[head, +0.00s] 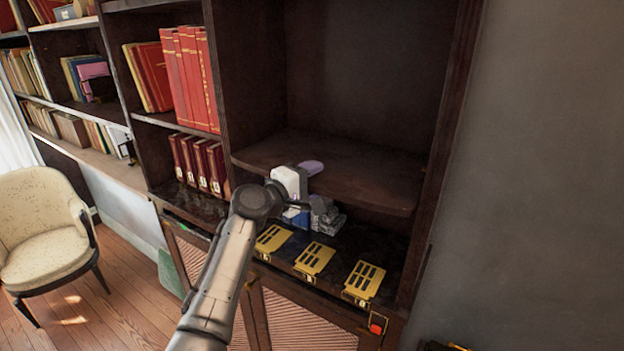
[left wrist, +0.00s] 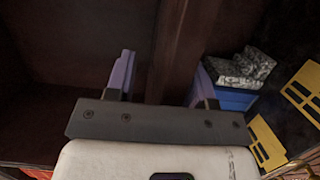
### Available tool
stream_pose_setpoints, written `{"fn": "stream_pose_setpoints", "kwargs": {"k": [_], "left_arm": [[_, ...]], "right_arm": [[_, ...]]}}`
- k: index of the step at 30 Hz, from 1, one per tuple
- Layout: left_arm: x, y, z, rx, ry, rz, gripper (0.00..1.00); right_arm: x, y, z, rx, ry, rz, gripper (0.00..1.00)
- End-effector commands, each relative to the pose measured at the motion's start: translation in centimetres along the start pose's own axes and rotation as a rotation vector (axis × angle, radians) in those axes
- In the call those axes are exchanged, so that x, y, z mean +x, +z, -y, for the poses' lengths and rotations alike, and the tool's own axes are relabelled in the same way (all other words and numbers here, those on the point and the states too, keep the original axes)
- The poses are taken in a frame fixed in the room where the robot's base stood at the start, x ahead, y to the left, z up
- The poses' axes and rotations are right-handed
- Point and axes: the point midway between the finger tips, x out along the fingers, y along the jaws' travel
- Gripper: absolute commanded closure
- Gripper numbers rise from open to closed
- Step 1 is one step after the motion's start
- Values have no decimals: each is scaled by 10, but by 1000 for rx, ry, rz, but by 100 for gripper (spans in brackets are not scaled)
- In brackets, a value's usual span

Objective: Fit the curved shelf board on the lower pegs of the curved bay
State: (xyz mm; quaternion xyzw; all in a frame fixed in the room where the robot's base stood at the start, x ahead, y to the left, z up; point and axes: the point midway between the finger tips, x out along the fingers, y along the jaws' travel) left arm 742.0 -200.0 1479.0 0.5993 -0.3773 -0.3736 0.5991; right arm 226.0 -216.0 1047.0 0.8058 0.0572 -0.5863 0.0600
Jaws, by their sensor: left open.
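The curved shelf board (head: 365,178) is dark brown and lies roughly level across the lower part of the bay (head: 370,70), its curved front edge facing out. My left gripper (head: 306,188) is at the left part of that front edge, open, with one purple finger above the board and the other below. In the left wrist view the board (left wrist: 182,35) runs edge-on between the two fingers (left wrist: 163,80), with a gap visible to the left finger. The lower pegs are hidden, so I cannot tell whether the board rests on them.
Below the board, a grey stone-like object (head: 326,214) stands on the dark bottom ledge, next to something blue (left wrist: 233,98). Several yellow slotted plates (head: 314,259) lie along the ledge. A chair (head: 45,225) stands at far left.

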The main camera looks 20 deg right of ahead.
Motion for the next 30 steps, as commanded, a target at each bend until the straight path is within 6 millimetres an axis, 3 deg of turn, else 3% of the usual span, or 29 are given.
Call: {"fn": "stream_pose_setpoints", "kwargs": {"k": [8,17,30], "left_arm": [[-6,-2,4,-1,-1,0,51],[-30,0,4,2,0,-1,51],[-93,-1,2,2,1,-1,51]], "right_arm": [[3,1,0,1,0,0,0],[11,4,-1,-4,3,1,0],[23,8,-2,-9,7,1,0]]}}
